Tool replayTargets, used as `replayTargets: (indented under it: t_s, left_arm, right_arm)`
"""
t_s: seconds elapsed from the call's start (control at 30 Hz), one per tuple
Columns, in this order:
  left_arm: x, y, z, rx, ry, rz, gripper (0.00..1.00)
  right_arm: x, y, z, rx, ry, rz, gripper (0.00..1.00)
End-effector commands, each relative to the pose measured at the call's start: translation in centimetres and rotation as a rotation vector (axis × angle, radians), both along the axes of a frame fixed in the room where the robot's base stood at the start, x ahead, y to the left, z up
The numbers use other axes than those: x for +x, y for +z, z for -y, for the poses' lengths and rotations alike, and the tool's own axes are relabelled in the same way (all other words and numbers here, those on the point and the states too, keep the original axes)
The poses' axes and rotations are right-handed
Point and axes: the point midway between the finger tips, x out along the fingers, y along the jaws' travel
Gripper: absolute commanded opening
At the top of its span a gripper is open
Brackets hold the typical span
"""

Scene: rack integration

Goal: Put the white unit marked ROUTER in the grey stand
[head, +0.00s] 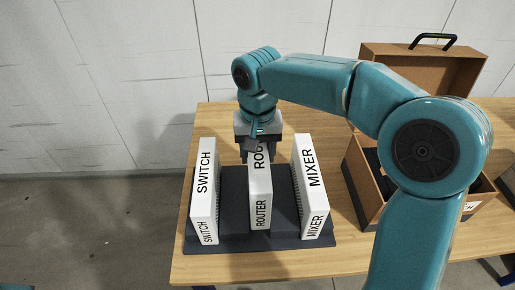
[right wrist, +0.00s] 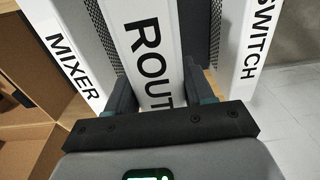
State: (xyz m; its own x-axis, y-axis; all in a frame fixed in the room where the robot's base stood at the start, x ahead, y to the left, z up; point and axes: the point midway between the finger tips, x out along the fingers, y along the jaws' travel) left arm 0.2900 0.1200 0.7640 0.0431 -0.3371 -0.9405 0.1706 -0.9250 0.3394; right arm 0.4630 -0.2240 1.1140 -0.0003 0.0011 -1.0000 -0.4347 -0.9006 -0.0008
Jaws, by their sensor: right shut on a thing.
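The white unit marked ROUTER (head: 261,200) stands upright in the middle of the dark grey stand (head: 233,215), between two other white units. My right gripper (head: 257,148) is shut on the upper rear part of ROUTER. In the right wrist view its two fingers (right wrist: 158,88) lie on either side of the unit (right wrist: 148,45). In the head view the lower front edge of ROUTER sits a little higher than those of its neighbours. I cannot tell whether its bottom rests fully in the stand. My left gripper is not in view.
A white SWITCH unit (head: 204,195) stands left in the stand and a MIXER unit (head: 311,190) stands right, with gaps beside ROUTER. An open brown case (head: 372,200) lies to the right on the wooden table (head: 190,268), partly behind my arm.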

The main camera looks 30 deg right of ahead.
Motion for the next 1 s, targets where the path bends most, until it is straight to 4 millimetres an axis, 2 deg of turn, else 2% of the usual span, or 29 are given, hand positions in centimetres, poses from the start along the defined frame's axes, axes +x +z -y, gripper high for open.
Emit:
replayTargets:
  t_s: [0.7, 1.0]
  left_arm:
    - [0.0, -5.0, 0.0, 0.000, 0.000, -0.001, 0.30]
    - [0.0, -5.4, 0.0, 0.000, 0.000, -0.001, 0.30]
  right_arm:
    - [0.2, -6.6, 0.1, 0.000, -0.001, 0.002, 0.00]
    - [0.2, -7.4, 0.1, 0.000, -0.001, 0.003, 0.00]
